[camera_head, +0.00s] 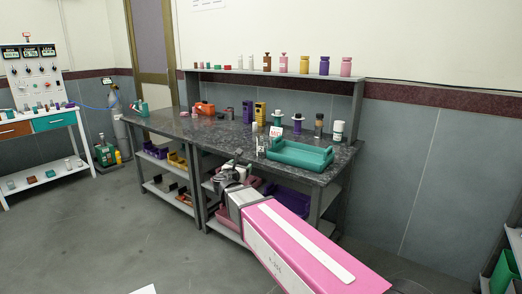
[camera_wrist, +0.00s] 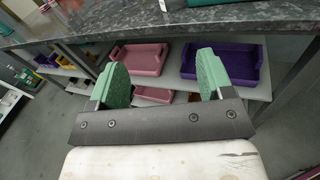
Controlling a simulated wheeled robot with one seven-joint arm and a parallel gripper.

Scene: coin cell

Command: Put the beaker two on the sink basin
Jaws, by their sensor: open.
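My gripper (camera_head: 232,172) is in front of the dark stone bench, near its front edge, in the head view. In the wrist view my gripper (camera_wrist: 162,82) has its two green fingers wide apart with nothing between them. Small clear glassware (camera_head: 260,144) stands on the bench left of the teal tray; I cannot tell whether it is beaker two. I cannot make out a sink basin in either view.
The bench (camera_head: 180,127) carries a teal tray (camera_head: 300,158), an orange item (camera_head: 204,108) and several bottles. Under it, the wrist view shows a pink tray (camera_wrist: 138,60) and a purple tray (camera_wrist: 222,66) on a shelf.

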